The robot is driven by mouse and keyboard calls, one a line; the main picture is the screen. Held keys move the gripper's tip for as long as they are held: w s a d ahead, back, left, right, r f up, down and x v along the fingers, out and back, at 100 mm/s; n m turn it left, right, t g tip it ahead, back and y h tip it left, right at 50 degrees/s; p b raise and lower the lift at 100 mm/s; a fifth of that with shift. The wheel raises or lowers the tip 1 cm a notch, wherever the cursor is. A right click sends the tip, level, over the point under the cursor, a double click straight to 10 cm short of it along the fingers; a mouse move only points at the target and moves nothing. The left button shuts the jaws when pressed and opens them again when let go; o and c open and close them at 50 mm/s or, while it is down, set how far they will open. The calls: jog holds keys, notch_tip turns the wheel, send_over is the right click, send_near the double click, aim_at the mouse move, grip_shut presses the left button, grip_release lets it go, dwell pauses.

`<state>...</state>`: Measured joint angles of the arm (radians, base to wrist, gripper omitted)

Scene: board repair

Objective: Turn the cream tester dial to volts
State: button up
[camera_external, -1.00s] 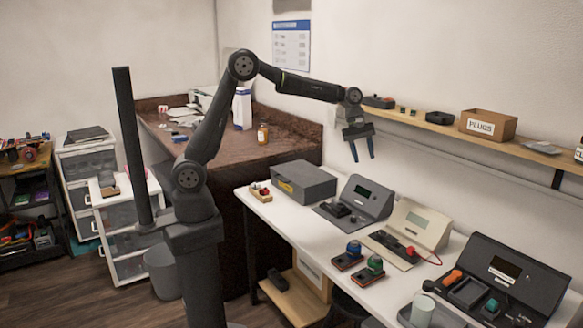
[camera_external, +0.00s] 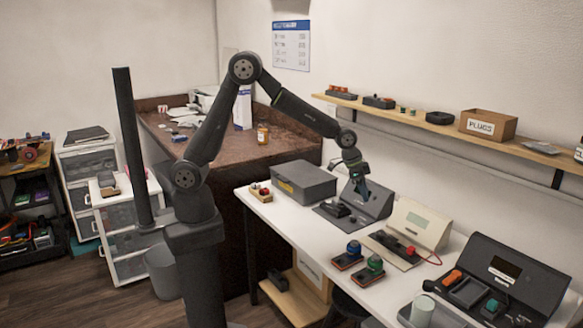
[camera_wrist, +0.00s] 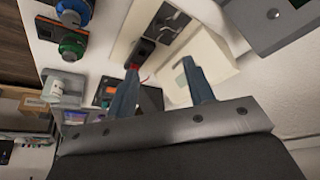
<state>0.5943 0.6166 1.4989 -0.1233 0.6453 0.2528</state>
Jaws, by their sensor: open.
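The cream tester (camera_external: 423,226) stands on the white bench, with a sloped screen and a low front plate carrying dark parts and a red-tipped lead (camera_external: 411,250). Its dial is too small to make out for certain, and its setting cannot be read. In the wrist view the cream tester (camera_wrist: 226,62) lies beyond my fingertips, with a dark block (camera_wrist: 146,47) on its plate near the left finger. My gripper (camera_external: 360,188) is open and empty, pointing down in front of the grey tester. Its two fingers also show spread apart in the wrist view (camera_wrist: 160,65).
The grey tester (camera_external: 368,203) stands left of the cream one, and a larger black unit (camera_external: 518,272) right. Blue-topped (camera_external: 353,250) and green-topped (camera_external: 375,265) knobs sit in front. A dark grey case (camera_external: 303,183) is at the bench's far end. A wall shelf (camera_external: 540,148) runs behind.

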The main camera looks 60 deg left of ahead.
aim_at(379, 234)
jog(key=x, duration=1.7)
jog(key=shift+f, duration=0.25)
jog(key=c, duration=1)
